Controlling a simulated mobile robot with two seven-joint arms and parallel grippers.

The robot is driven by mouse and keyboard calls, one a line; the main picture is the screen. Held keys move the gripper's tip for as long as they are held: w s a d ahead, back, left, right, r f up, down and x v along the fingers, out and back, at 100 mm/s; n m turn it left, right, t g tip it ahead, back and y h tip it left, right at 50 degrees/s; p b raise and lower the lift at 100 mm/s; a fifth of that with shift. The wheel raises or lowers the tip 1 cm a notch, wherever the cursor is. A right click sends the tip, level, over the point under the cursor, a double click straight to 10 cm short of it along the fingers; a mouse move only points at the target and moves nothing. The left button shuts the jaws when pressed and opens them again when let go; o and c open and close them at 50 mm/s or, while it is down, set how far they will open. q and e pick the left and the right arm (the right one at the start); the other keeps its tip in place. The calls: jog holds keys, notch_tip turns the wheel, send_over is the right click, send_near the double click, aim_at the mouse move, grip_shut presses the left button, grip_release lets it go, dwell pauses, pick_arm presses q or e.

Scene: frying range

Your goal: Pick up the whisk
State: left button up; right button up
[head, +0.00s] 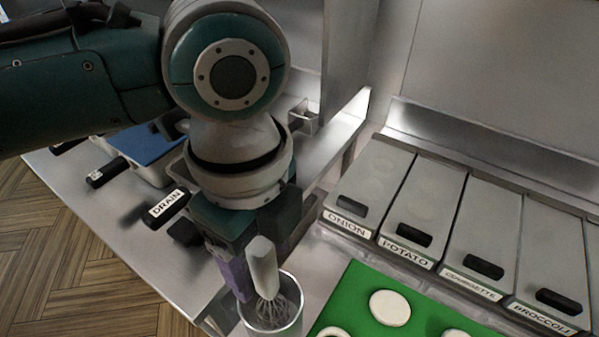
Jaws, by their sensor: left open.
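The whisk (264,272) stands upright, slightly tilted, with its white handle up and its wire end down in a round metal container (276,327) at the bottom of the head view. My left gripper (248,270) comes down from above at the handle. Its jaws are open, with one finger beside the handle on the left. The other finger is largely hidden, so I cannot tell whether the handle lies fully between them. My right gripper is not in view.
A green board (352,287) with several pale round pieces lies right of the container. Lidded bins labelled onion (371,180), potato (427,205) and others stand behind it. Fryer handles, one labelled drain (168,203), stick out at the left. A steel wall closes the back.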

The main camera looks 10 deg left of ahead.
pick_arm(q)
notch_tip(320, 180, down, 2)
jog(key=shift+c, duration=0.2)
jog(key=shift+w, duration=0.1)
grip_shut()
dwell(0.3)
